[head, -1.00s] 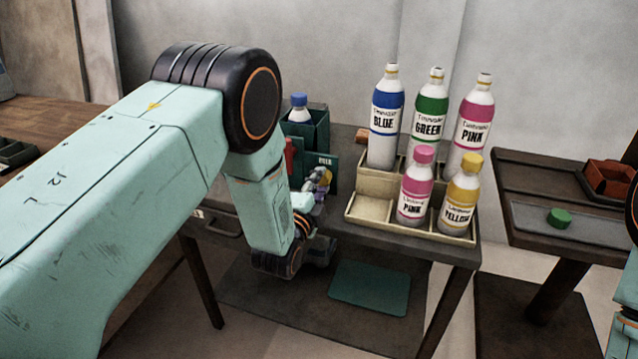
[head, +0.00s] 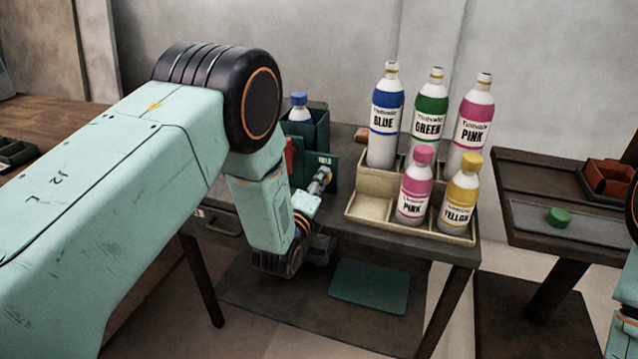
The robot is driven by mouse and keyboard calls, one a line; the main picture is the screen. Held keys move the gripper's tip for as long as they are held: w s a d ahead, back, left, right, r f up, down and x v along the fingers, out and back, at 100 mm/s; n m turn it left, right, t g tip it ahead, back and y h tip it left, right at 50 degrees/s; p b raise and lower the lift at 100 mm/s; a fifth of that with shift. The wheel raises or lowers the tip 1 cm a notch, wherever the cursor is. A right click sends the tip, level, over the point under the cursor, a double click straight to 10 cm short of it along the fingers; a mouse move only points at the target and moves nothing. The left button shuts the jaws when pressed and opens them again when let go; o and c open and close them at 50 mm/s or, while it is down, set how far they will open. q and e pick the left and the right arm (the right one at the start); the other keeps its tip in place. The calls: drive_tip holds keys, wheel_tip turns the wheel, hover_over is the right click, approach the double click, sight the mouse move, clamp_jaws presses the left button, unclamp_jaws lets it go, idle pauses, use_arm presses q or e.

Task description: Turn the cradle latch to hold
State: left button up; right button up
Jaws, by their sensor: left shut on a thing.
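The dark green cradle (head: 318,130) stands on the table left of the bottle rack and holds a white bottle with a blue cap (head: 299,107). A green plate (head: 329,163) with small, unreadable white lettering is on its front. My left gripper (head: 321,180) is at the plate's lower front, shut on what looks like the cradle latch. The jaws hide most of the latch, so its setting cannot be told. A red part (head: 290,153) shows at the cradle's left, partly behind my arm. My right gripper is out of view; only part of that arm shows at the right edge.
A stepped beige rack (head: 371,207) right of the cradle holds several labelled bottles, close to my left gripper. A green mat (head: 370,287) lies on the lower shelf. A side table (head: 520,180) at right carries a green round piece (head: 558,217) and a red-brown tray (head: 608,178).

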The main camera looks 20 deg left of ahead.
use_arm(q)
drive_tip(key=shift+w+r, duration=0.1)
drive_tip(key=shift+r, duration=0.05)
drive_tip(key=o, duration=1.1)
drive_tip(key=shift+o, duration=0.2)
drive_tip(key=s, duration=1.2)
drive_tip(key=shift+a, duration=0.2)
